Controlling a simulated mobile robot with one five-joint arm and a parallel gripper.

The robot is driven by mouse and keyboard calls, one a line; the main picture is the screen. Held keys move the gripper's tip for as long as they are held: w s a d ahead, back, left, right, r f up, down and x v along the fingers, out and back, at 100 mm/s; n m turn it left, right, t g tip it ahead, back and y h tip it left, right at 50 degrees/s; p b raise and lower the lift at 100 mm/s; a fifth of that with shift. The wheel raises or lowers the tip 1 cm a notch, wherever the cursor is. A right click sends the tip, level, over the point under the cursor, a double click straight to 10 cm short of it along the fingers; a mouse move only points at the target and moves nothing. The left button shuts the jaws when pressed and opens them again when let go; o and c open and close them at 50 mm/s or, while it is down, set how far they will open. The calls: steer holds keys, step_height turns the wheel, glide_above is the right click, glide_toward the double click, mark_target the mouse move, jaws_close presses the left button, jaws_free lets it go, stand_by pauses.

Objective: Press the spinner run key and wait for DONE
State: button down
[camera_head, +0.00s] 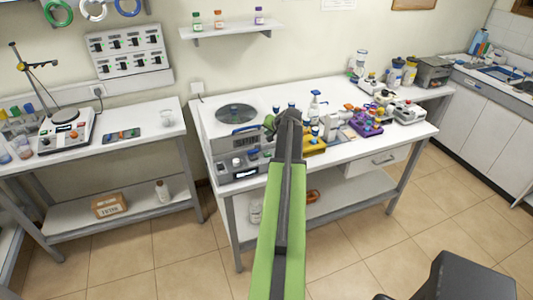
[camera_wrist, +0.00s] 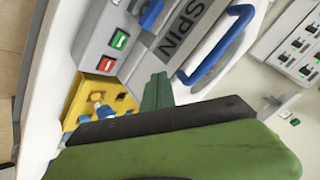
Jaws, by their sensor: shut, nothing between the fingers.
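The spinner (camera_head: 205,128) is a pale box with a round dark lid and a blue handle, on the middle bench in the head view. In the wrist view its grey front (camera_wrist: 140,20) shows the word SPIN, the blue handle (camera_wrist: 215,45), a green key (camera_wrist: 119,40) and a red key (camera_wrist: 106,64). My gripper (camera_head: 284,117) is at the spinner's right side in the head view. In the wrist view its green finger (camera_wrist: 157,92) is near the front, apart from both keys in the picture; contact is not visible. The gripper is shut and empty. No readable DONE shows.
A yellow rack (camera_wrist: 76,103) with a blue-capped item is close by the keys. A grey unit with a small display (camera_head: 246,174) stands in front of the spinner. Bottles and a purple rack (camera_head: 366,126) crowd the bench to the right.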

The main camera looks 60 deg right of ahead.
mark_target(268, 155)
steer(key=shift+f, duration=0.1)
step_height(268, 155, down, 9)
steer(key=b, duration=0.9)
stand_by(1.6)
steer(key=shift+f+b, duration=0.25)
steer(key=shift+b, duration=0.05)
